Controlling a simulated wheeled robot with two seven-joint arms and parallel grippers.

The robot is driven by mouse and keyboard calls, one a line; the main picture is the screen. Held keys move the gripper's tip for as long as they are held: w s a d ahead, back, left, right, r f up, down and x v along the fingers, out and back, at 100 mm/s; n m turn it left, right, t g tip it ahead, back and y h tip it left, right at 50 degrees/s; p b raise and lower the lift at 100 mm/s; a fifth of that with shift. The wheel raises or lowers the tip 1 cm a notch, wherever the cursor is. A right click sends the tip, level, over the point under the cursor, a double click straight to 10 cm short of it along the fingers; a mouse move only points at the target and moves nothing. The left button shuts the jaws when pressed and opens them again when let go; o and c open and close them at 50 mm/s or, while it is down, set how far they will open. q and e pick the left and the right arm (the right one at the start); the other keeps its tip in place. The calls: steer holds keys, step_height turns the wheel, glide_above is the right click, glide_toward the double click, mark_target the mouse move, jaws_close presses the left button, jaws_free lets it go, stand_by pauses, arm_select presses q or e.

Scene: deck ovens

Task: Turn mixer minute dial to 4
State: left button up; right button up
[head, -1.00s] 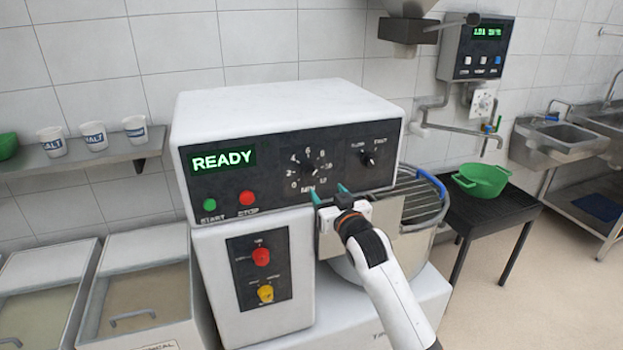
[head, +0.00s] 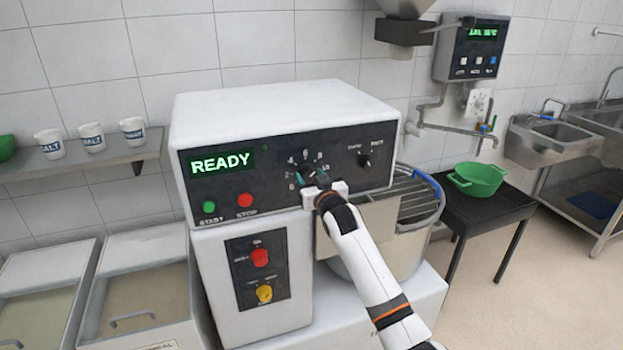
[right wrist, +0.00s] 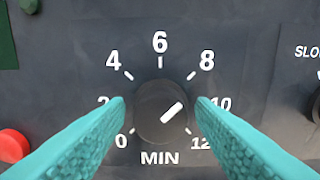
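The mixer's minute dial (right wrist: 160,112) is a round black knob with a white pointer, marked 0 to 12 above the word MIN. Its pointer aims up and right, roughly between 8 and 10. My right gripper (right wrist: 160,105) is open, with one teal finger on each side of the knob and a gap showing on both sides. My left gripper is not in view.
Green START (head: 208,207) and red STOP (head: 245,200) buttons are left of the dial, and a speed knob (head: 364,160) is right of it. Red (head: 259,257) and yellow (head: 264,293) controls sit lower. The mixer bowl's wire guard (head: 415,200) is beside my right arm.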

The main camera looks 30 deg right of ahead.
steer(key=c, duration=0.7)
steer(key=shift+n, duration=0.5)
steer(key=shift+n+p, duration=0.35)
steer(key=shift+n, duration=0.25)
steer(key=n, duration=0.3)
steer(key=shift+p, duration=0.4)
steer(key=n+p, duration=0.1)
steer(key=n, duration=0.5)
steer(key=shift+a+n, duration=0.15)
steer(key=shift+n, duration=0.25)
steer(key=n, duration=0.5)
steer(key=shift+w+f+n+p, duration=0.1)
steer(key=shift+f+n+p, duration=0.05)
steer(key=shift+n+p, duration=0.2)
steer(key=shift+n, duration=0.25)
